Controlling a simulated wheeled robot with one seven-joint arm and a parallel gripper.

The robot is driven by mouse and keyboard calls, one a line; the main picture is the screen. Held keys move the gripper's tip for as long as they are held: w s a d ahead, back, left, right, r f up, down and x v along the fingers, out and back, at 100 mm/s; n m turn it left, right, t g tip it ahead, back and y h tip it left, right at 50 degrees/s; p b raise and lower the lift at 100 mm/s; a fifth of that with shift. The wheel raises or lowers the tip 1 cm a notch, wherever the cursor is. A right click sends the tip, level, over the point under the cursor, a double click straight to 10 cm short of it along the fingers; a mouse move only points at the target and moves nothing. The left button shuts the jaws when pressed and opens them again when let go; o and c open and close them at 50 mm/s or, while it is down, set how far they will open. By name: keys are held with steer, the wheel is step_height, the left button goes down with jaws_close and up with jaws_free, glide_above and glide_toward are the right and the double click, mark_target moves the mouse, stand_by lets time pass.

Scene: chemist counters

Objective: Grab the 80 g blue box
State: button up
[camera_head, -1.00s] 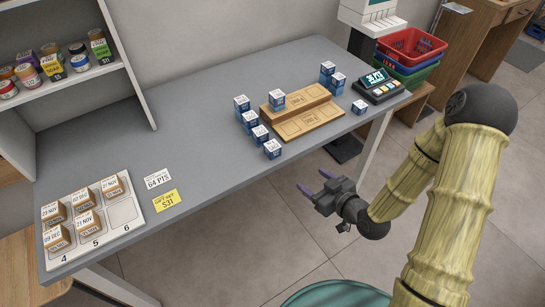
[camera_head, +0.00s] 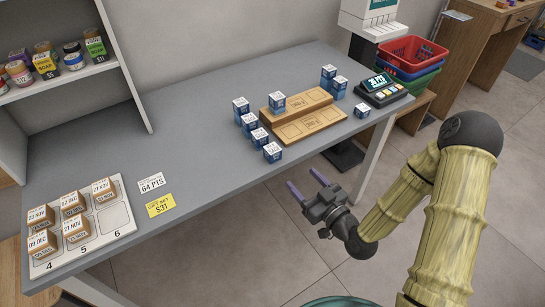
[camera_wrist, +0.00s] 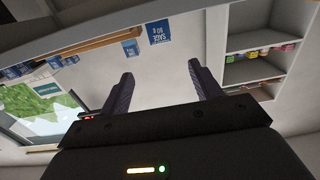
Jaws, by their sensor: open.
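Several small blue-and-white boxes stand on the grey counter (camera_head: 190,150) in the head view. A column of them on the left ends in a front box (camera_head: 272,153). One box (camera_head: 277,102) is on the wooden stepped stand (camera_head: 312,126), and others (camera_head: 339,88) are at the back right. Their weights are too small to read there. In the wrist view a blue box (camera_wrist: 158,32) with a label that seems to read 80 g is beyond my fingers. My gripper (camera_head: 302,179) is open and empty, in front of the counter's edge and apart from every box.
A dark scale (camera_head: 383,91) and a lone small box (camera_head: 362,111) are right of the stand. A shelf (camera_head: 100,72) stands back left. Stacked baskets (camera_head: 412,54) are at right.

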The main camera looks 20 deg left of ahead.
mark_target(276, 153)
steer(key=b+x, duration=0.6)
steer(key=x, duration=0.4)
steer(key=shift+w+a, duration=0.15)
steer(key=shift+a, duration=0.1)
steer(key=shift+a, duration=0.1)
steer(key=x, duration=0.5)
steer(key=shift+f, duration=0.2)
stand_by(0.4)
steer(key=c, duration=1.1)
